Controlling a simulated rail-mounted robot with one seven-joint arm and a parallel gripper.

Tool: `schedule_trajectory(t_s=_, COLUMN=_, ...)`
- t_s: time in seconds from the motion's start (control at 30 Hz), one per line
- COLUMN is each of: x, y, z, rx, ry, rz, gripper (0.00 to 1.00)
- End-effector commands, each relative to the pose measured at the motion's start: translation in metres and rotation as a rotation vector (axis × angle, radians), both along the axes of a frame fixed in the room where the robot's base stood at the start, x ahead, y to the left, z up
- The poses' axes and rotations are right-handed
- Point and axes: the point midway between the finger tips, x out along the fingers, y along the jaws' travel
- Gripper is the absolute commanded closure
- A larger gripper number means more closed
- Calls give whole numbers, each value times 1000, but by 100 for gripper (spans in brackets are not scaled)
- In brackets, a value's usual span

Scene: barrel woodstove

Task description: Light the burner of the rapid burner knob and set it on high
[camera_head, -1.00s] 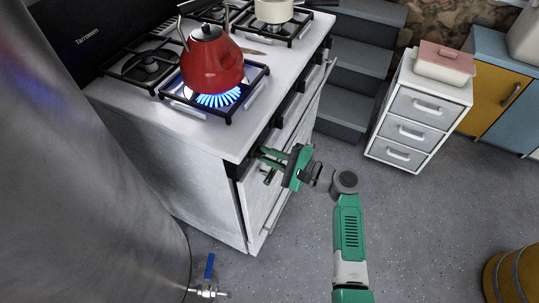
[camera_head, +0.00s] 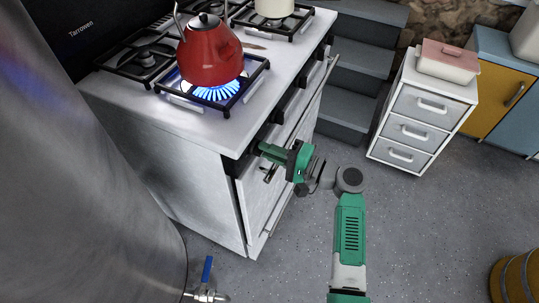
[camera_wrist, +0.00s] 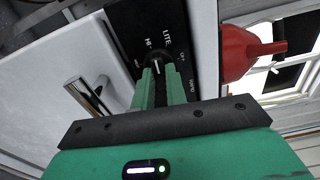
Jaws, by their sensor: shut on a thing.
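The stove's front left burner is lit, with a blue flame (camera_head: 217,92) under the red kettle (camera_head: 210,55). My gripper (camera_head: 262,149) is at the stove's front panel, below that burner. In the wrist view, its green fingers are shut on a dark round knob (camera_wrist: 157,58), one on each side. The panel (camera_wrist: 125,22) around the knob has white markings, among them "HI" and "LITE". The knob's pale pointer line points up in the picture, near "HI" and "LITE". Its exact setting is hard to tell. The fingers hide the knob's lower part.
The oven door handle (camera_wrist: 88,95) is close to the left of the fingers in the wrist view. A white drawer unit (camera_head: 425,120) stands to the right, with clear floor (camera_head: 420,220) in front.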

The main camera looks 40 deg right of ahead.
Motion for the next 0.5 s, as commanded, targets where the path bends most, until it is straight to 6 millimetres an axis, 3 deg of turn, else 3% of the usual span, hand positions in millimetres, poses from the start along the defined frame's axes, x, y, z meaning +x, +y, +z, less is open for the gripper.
schedule_trajectory(t_s=0.5, x=0, y=0, z=0, rx=-212, ry=-75, rz=-1, gripper=100)
